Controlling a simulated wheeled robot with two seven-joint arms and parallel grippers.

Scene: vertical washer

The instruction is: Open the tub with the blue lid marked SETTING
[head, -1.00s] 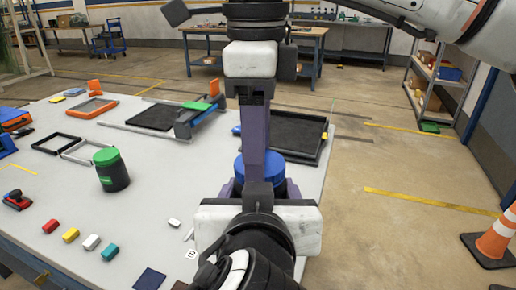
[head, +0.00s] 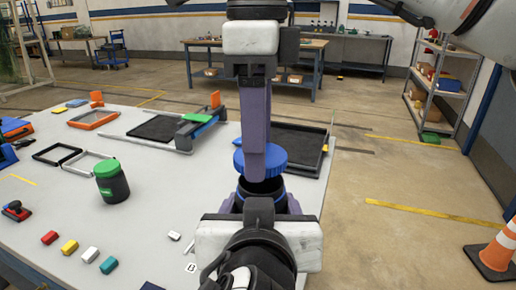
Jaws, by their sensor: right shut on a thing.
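The tub (head: 262,189) is dark and stands upright near the table's right side, its lower part hidden. Its round blue lid (head: 281,158) is off, held level just above the dark rim with a gap between them. No marking can be read on it. My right gripper (head: 257,160) points down from above and is shut on the lid; its purple fingers cover the lid's middle. My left gripper (head: 261,203) reaches in from below, with its purple fingers on both sides of the tub, shut on it.
A dark tub with a green lid (head: 107,168) stands to the left. A black tray (head: 296,135) lies just behind the blue lid. Several small coloured blocks (head: 69,246) lie at front left. The table (head: 140,220) has free room between.

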